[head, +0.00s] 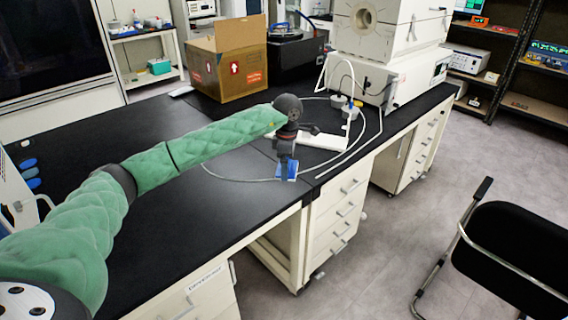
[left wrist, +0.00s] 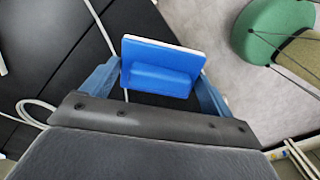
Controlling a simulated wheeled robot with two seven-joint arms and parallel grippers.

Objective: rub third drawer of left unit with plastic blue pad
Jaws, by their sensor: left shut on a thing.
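The blue plastic pad (head: 287,170) is held by my left gripper (head: 286,160) above the black bench top, near its front edge. In the left wrist view the pad (left wrist: 160,67) sits between the two fingers, its blue face with a raised grip towards the camera and a white layer along its far edge. The left of the two white drawer units in the middle (head: 335,215) stands under the bench, below and right of the gripper. Its stacked drawers look closed, including the third from the top (head: 337,232). My right gripper is not in view.
A black bench top (head: 130,215) fills the left and middle. A cardboard box (head: 226,62), a white stand (head: 325,138) and loose cables lie behind the gripper. A second drawer unit (head: 418,150) stands further right. A black chair (head: 515,250) stands right, with open floor before the drawers.

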